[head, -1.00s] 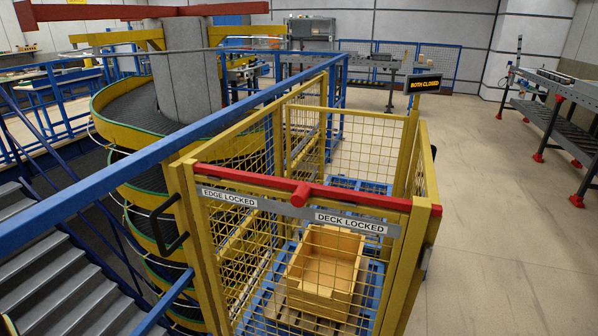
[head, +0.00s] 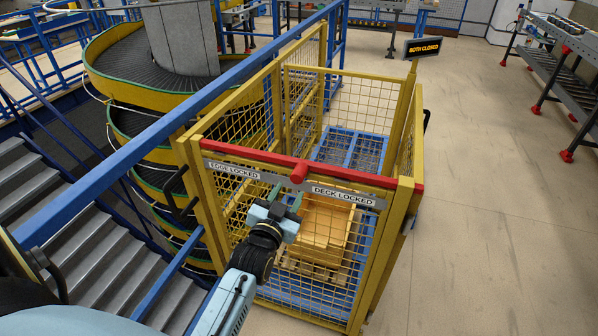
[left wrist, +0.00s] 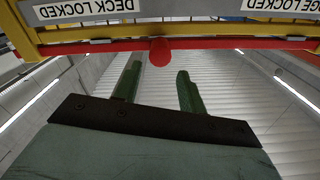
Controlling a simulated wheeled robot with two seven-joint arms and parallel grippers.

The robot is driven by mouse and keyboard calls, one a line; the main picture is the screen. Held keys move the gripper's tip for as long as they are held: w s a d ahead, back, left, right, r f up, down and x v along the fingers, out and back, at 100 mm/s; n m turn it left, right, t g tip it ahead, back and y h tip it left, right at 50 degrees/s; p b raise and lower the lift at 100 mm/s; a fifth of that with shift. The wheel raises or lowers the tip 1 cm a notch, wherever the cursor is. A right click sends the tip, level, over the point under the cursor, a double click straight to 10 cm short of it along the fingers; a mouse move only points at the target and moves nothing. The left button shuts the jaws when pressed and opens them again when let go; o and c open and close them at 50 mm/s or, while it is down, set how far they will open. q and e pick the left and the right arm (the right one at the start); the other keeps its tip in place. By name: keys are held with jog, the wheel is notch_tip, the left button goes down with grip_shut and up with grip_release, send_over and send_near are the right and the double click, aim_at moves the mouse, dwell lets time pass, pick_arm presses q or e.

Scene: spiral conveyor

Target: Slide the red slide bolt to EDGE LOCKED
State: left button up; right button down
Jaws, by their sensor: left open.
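The red slide bolt (head: 250,155) is a long bar along the top front of a yellow mesh cage. Its round red knob (head: 299,173) sticks out between the labels EDGE LOCKED (head: 234,170), on the left, and DECK LOCKED (head: 343,196), on the right, close to DECK LOCKED. My left gripper (head: 286,195) is open and empty just below and in front of the knob. In the left wrist view, the knob (left wrist: 160,52) shows just beyond the gap between the green fingers (left wrist: 158,72); I see no contact. My right gripper is out of view.
A sign reading BOTH CLOSED (head: 427,48) stands behind the cage. An orange-yellow crate (head: 325,222) is inside the yellow mesh cage (head: 345,268). A blue rail (head: 150,145) and stairs (head: 85,215) lie left. The floor to the right (head: 490,220) is clear.

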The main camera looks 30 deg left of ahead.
aim_at(296, 179)
pick_arm(q)
jog(key=x, duration=0.8)
jog(key=shift+w, duration=0.35)
jog(key=shift+c, duration=0.3)
